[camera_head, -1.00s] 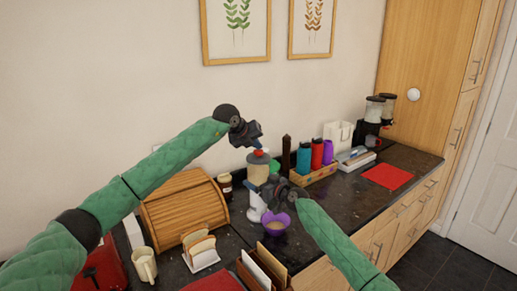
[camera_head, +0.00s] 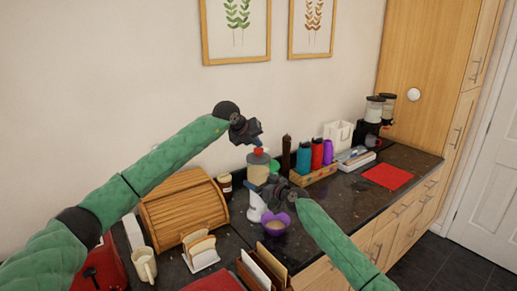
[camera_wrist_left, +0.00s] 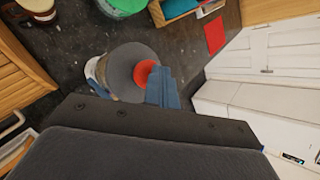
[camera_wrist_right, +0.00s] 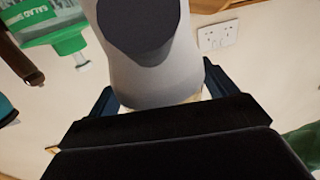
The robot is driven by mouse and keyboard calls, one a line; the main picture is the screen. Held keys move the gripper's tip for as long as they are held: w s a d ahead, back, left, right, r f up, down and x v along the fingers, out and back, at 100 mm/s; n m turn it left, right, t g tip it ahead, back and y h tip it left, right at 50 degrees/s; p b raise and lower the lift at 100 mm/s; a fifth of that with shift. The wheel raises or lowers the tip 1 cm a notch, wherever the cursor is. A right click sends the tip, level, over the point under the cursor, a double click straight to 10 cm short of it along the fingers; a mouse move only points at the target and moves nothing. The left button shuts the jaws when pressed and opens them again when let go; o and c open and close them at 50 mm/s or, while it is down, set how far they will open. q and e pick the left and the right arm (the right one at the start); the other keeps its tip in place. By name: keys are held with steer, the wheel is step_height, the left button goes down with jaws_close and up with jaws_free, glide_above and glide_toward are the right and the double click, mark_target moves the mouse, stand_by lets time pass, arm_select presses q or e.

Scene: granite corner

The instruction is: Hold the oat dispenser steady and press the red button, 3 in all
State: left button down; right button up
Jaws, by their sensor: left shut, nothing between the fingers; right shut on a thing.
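The oat dispenser (camera_head: 258,172) stands on the dark counter, with a grey top and a red button (camera_head: 258,151). In the left wrist view the red button (camera_wrist_left: 143,72) sits on the round grey lid (camera_wrist_left: 122,72). My left gripper (camera_head: 260,143) is shut and empty, its fingertips just above or at the button; I cannot tell if they touch. My right gripper (camera_head: 274,188) is shut on the dispenser, whose grey body (camera_wrist_right: 155,75) fills the space between its fingers in the right wrist view. A purple bowl (camera_head: 275,229) with pale contents stands in front of the dispenser.
A wooden bread bin (camera_head: 185,207), a toast rack (camera_head: 200,250) and a cream mug (camera_head: 144,264) stand to the left. A wooden crate of bottles (camera_head: 314,176) is to the right.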

mark_target(257, 149)
arm_select(q)
steer(key=shift+r, duration=0.8)
steer(key=shift+r, duration=2.55)
stand_by(0.6)
step_height(257, 149, up, 4)
steer(key=shift+f, duration=0.15)
steer(key=shift+f, duration=4.4)
steer(key=shift+f, duration=0.1)
